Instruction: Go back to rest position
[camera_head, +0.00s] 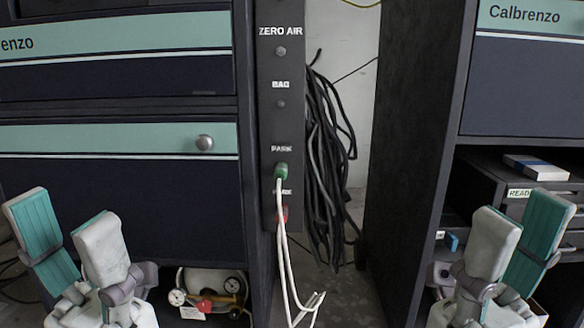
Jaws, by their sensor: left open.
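My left gripper (60,208) is at the lower left, its two fingers pointing up and spread apart with nothing between them. My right gripper (526,210) is at the lower right, also with its fingers up, apart and empty. A green plug (281,172) sits in the upper PARK socket of the dark vertical panel (280,125). White leads (284,262) hang down from it, clear of both grippers. A red fitting (283,215) is at the lower PARK label, partly behind the leads.
A dark cabinet with teal bands (120,190) stands behind my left gripper. Another cabinet with a shelf (520,85) stands at the right. Black cables (330,150) hang in the gap between them. Gauges with a red knob (205,305) are low at the left.

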